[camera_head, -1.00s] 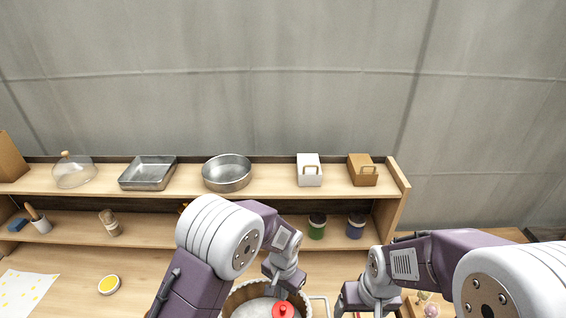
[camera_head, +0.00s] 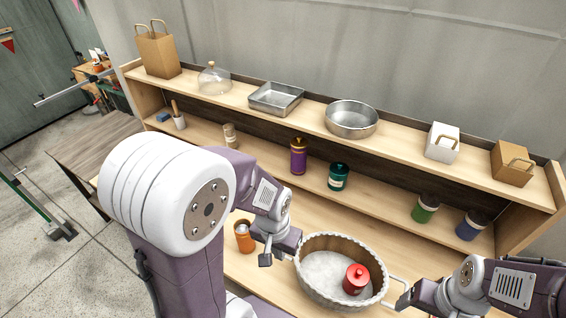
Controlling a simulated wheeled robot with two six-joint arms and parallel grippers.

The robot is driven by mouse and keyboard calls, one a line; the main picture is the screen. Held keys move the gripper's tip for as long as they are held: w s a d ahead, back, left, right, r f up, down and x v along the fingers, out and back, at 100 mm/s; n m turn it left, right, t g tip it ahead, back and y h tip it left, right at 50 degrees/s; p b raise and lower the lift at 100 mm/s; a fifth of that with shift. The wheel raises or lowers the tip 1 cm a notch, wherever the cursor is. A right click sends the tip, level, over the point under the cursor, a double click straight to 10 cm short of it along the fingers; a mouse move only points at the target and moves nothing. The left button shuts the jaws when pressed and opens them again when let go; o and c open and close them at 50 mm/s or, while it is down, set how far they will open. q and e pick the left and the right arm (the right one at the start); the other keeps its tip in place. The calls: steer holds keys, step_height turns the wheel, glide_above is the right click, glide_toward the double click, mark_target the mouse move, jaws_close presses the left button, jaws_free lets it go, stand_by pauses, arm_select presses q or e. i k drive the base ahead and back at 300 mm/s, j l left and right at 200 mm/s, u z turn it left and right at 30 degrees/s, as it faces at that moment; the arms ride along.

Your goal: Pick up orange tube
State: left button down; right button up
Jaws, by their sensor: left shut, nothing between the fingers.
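The orange tube (camera_head: 244,238) stands on the table, left of the basin and close beside my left gripper. My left gripper (camera_head: 268,258) is shut and empty, between the tube and the basin, to the right of the tube. My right gripper (camera_head: 402,300) is at the basin's right side, near its wire handle; whether its fingers are open or shut is unclear.
A round basin (camera_head: 312,243) holding a red lidded pot (camera_head: 355,279) stands right of my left gripper. Behind are a purple jar (camera_head: 298,160), a teal jar (camera_head: 339,178), a green jar (camera_head: 425,208) and a blue jar (camera_head: 471,225). The upper shelf (camera_head: 395,145) carries pans, boxes and a bag.

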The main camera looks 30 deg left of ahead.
mark_target(246, 246)
steer(key=k+j+u, duration=0.1)
steer(key=j+u, duration=0.35)
steer(key=k+j+u, duration=0.1)
steer(key=j+u, duration=0.15)
steer(key=u, duration=0.2)
steer(key=i+j+z, duration=0.15)
steer(key=j, duration=0.25)
steer(key=i+j+z, duration=0.15)
steer(key=j, duration=0.3)
steer(key=i+j+z, duration=0.15)
steer(key=j, duration=0.3)
steer(key=i+j+z, duration=0.1)
steer(key=j, duration=0.35)
